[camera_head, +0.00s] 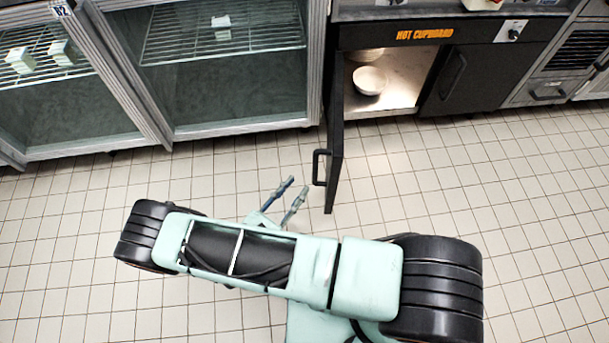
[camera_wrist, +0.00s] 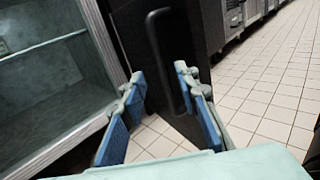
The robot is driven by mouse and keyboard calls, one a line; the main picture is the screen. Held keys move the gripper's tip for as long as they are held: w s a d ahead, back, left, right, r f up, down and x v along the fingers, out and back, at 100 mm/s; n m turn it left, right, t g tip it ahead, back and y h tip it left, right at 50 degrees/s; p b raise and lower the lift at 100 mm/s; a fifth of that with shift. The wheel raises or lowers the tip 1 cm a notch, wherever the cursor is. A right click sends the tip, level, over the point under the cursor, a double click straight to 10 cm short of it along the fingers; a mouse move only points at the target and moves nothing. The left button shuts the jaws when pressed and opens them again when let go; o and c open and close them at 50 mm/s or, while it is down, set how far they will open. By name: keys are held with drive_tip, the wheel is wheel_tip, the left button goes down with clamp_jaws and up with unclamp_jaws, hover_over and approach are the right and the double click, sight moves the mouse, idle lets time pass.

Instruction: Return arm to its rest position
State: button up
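My gripper (camera_head: 299,183) is above the tiled floor, left of the open black cupboard door (camera_head: 334,140). Its two fingers are apart with nothing between them. In the wrist view my gripper (camera_wrist: 160,80) shows blue finger pads on both sides, spread open. The door's black handle (camera_wrist: 160,50) shows beyond and between the fingertips. In the head view the handle (camera_head: 318,167) is a short way from the fingertips and does not appear to be touched. My arm stretches across the lower part of the head view, bent.
The hot cupboard (camera_head: 393,62) stands open with white bowls (camera_head: 369,81) inside. Its door sticks out into the room near my gripper. Glass-fronted cabinets (camera_head: 218,70) with wire racks stand at the left. The tiled floor (camera_head: 540,190) is clear at the right.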

drive_tip(key=shift+v, duration=0.75)
